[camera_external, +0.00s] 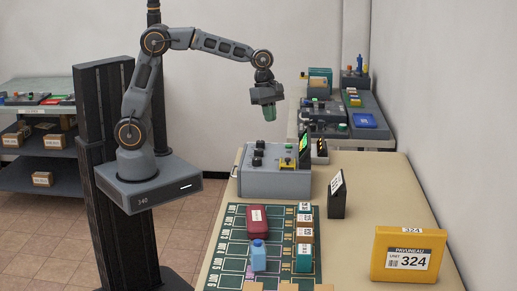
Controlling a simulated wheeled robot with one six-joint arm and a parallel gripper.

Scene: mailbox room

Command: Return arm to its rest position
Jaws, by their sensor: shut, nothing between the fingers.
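My arm rises from its base on the left and bends over toward the table. My gripper (269,112) points down in the air above the grey control box (275,178), apart from it. Its fingers are together and hold nothing. The fingertips look greenish and small in this view.
The beige table (385,200) bears a green grid mat (225,262) with a dark red box (257,220), a blue bottle (258,256) and several small boxes. A black sign (337,195) and a yellow box marked 324 (408,254) stand at right. Shelves (40,150) are at left.

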